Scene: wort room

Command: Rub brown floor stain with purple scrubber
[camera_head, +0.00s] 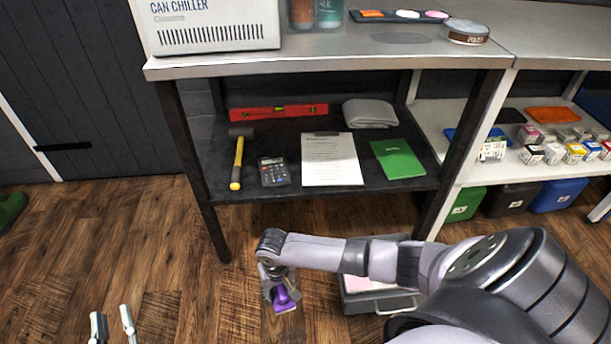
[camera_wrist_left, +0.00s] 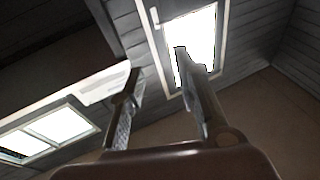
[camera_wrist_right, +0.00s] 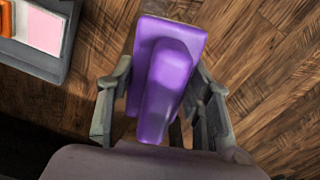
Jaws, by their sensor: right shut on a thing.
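The purple scrubber (camera_head: 284,299) is held low over the wooden floor by my right gripper (camera_head: 277,285). In the right wrist view the scrubber (camera_wrist_right: 165,80) sits between the two fingers of my right gripper (camera_wrist_right: 165,112), which are shut on its handle. The floor stands below it; I cannot tell whether the scrubber touches it. No brown stain can be made out clearly against the brown planks. My left gripper (camera_head: 112,325) is open and empty at the lower left; in the left wrist view its fingers (camera_wrist_left: 158,85) are apart, pointing up towards the windows.
A grey tray (camera_head: 368,303) lies on the floor under my right arm. The floor left of the bench is mostly clear.

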